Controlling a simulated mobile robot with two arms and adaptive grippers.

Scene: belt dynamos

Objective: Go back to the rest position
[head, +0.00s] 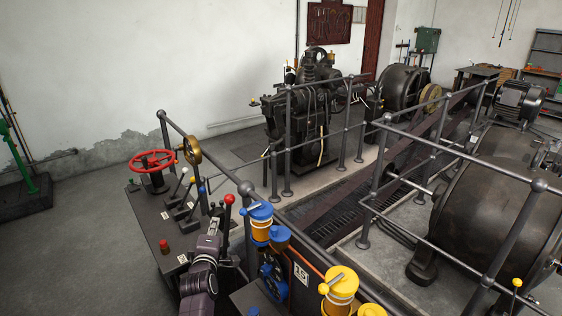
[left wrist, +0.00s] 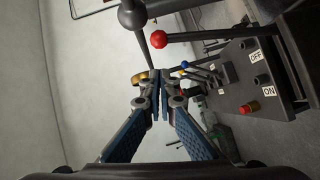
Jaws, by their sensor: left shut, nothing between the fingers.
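My left arm comes up from the bottom of the head view, and my left gripper (head: 214,224) is above the right side of the dark control panel (head: 150,232), close to a red-knobbed lever (head: 229,199). In the left wrist view my left gripper (left wrist: 158,82) has its blue fingers together, with nothing between them. The red-knobbed lever (left wrist: 160,39) shows just past the fingertips in that view; I cannot tell whether they touch. My right gripper is not in view.
The panel carries a red handwheel (head: 152,161), several small levers and a red button (head: 164,246). Grey railings (head: 290,130) fence the belt machinery. Yellow and blue-capped cylinders (head: 340,288) stand right of my arm. Open floor (head: 95,240) lies to the left.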

